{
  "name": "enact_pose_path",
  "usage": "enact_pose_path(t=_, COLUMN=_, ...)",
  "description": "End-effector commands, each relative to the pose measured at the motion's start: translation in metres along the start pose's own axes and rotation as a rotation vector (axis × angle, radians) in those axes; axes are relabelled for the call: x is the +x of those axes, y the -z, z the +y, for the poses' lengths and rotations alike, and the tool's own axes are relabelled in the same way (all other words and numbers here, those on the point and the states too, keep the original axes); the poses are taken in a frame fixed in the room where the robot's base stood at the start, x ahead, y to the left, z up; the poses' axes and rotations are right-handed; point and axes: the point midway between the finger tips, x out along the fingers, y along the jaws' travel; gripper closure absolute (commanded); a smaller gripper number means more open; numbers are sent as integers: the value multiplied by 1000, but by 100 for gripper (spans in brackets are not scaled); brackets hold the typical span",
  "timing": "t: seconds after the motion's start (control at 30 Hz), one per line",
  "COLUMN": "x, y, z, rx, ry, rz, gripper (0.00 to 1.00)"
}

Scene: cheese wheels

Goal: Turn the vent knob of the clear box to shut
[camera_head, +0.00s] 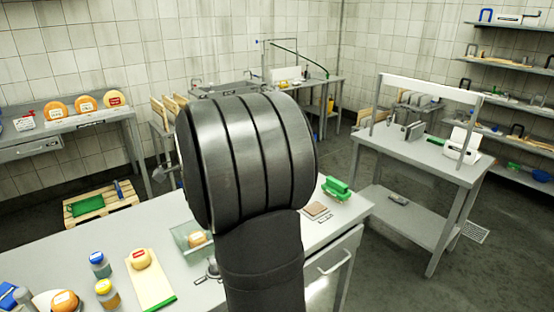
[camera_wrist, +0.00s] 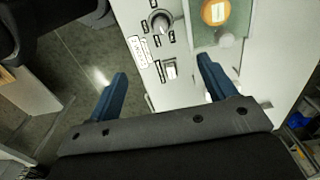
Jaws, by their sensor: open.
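The clear box (camera_head: 183,236) stands on the near table, partly hidden by my arm, with an orange cheese wheel (camera_head: 197,240) inside. In the wrist view the box (camera_wrist: 202,36) is at the top right, cut off by the edge, with the cheese wheel (camera_wrist: 215,12) in it. A dark knob (camera_wrist: 159,22) with small labels around it sits on a pale panel left of the box. A grey round part (camera_wrist: 226,41) shows at the box; I cannot tell which is the vent knob. My gripper (camera_wrist: 162,68) is open and empty, its blue fingers below the dark knob and apart from it.
A rocker switch (camera_wrist: 169,69) and a label plate (camera_wrist: 138,51) are on the panel. On the near table are a cheese on a board (camera_head: 153,287), jars (camera_head: 100,264) and a green block (camera_head: 336,188). Dark floor (camera_wrist: 75,60) lies left of the panel in the wrist view.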

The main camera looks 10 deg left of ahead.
Motion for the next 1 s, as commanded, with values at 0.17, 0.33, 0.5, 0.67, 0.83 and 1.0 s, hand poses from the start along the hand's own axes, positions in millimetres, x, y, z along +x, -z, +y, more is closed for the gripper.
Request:
enact_pose_path(t=0.17, x=1, y=0, z=0, rx=-25, ry=0, rz=0, gripper=48)
enact_pose_path(t=0.33, x=4, y=0, z=0, rx=-227, ry=-1, rz=0, gripper=48)
enact_pose_path(t=0.5, x=10, y=0, z=0, rx=-577, ry=-2, rz=-1, gripper=48)
enact_pose_path(t=0.67, x=14, y=1, z=-1, rx=-915, ry=-1, rz=0, gripper=48)
enact_pose_path(t=0.83, x=20, y=1, z=-1, rx=-1276, ry=-1, rz=-1, gripper=48)
enact_pose_path(t=1.0, x=25, y=1, z=-1, rx=-1635, ry=-1, rz=-1, gripper=48)
